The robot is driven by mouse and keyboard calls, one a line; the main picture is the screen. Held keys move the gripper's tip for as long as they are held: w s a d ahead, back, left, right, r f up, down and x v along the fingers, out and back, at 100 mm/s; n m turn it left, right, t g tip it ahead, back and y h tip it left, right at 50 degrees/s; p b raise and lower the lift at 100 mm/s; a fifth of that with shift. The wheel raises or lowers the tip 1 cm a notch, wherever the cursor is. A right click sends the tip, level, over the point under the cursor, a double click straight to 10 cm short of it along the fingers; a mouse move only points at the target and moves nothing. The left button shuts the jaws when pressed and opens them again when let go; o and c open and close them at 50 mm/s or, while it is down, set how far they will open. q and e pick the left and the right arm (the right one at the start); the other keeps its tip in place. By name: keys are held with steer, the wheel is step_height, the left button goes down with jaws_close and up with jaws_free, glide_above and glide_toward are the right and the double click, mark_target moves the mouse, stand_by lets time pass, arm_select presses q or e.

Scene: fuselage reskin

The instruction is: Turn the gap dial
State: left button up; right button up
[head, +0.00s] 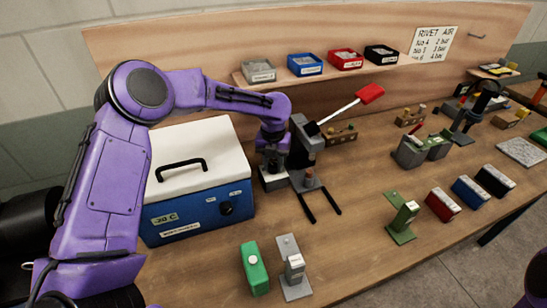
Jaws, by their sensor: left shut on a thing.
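A dark grey press (308,140) with a long white lever and a red grip (370,93) stands on the bench, right of the blue box. My left gripper (273,172) points down against the press's left side, right of the box. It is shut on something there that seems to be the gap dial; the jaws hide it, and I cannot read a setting. Two dark prongs (320,205) reach forward from the press foot. My right gripper is out of view; only a bit of my right arm shows at the lower right.
A blue box with a white lid (198,160) stands close left of the gripper. A green block (254,268) and a grey stand (292,265) are in front. Coloured bins (305,65) line the shelf behind.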

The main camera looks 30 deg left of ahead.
mark_target(273, 165)
arm_select(q)
steer(key=n+p, duration=0.2)
steer(key=n, duration=0.1)
steer(key=n+p, duration=0.1)
steer(key=shift+r+n, duration=0.25)
steer(key=shift+n, duration=0.05)
steer(key=shift+f+n+p, duration=0.2)
steer(key=shift+n+p, duration=1.1)
steer(key=shift+n, duration=0.7)
steer(key=o, duration=1)
steer(key=shift+o, duration=0.2)
steer(key=shift+w+r, duration=0.1)
steer(key=shift+r, duration=0.3)
step_height(273, 165, up, 10)
steer(key=b, duration=0.2)
steer(key=shift+f+b, duration=0.15)
steer(key=shift+b, duration=0.25)
